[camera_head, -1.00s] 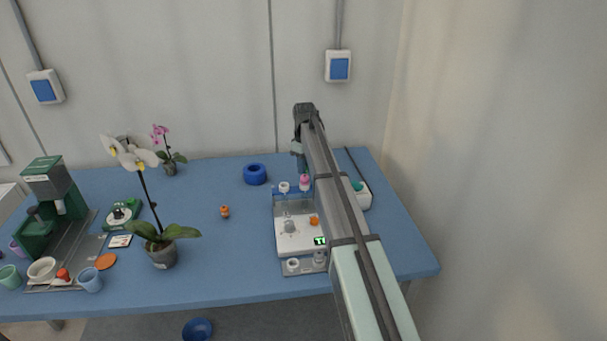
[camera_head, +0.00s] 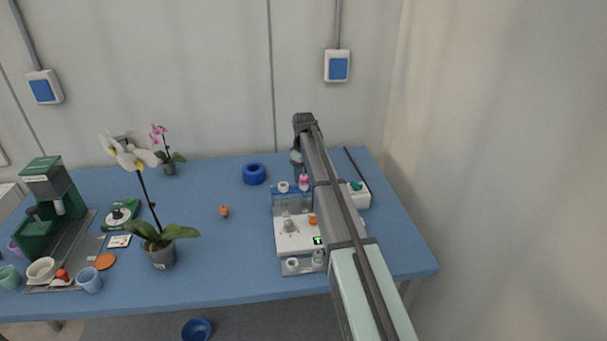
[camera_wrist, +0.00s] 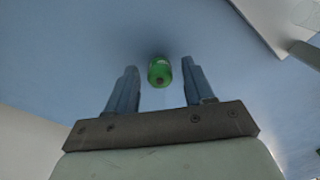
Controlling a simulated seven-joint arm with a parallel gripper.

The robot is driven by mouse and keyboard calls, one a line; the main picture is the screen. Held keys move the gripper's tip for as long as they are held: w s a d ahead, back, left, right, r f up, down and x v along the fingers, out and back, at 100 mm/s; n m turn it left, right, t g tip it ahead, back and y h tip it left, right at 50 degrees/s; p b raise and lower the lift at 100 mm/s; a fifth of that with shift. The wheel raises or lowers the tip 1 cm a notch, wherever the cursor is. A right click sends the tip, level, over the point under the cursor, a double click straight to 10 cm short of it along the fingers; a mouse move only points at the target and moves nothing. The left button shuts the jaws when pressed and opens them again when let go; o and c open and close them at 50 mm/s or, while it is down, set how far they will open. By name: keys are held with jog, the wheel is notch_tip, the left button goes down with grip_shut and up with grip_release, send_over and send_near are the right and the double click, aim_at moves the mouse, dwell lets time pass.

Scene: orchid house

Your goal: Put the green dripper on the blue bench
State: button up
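A small green rounded object (camera_wrist: 160,72), which looks like the green dripper, shows in the wrist view just beyond and between my fingertips, over the blue bench surface. Blue space shows on both sides of it, so the fingers are apart from it. My gripper (camera_wrist: 160,66) is open, with one blue-grey finger on each side. I cannot tell whether the green object rests on the bench. The blue bench (camera_head: 215,255) fills most of the head view's lower half. In that view my arm hides the fingertips and the green object.
A white scale stand (camera_head: 292,265) is left of my arm, a white box with a teal knob (camera_head: 362,200) right of it. A blue tape ring (camera_head: 254,173), orange figure (camera_head: 224,211) and potted white orchid (camera_head: 162,256) stand left. The bench is clear between orchid and stand.

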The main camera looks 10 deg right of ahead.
jog(key=shift+r, duration=0.1)
notch_tip(320, 180, up, 12)
dwell(0.7)
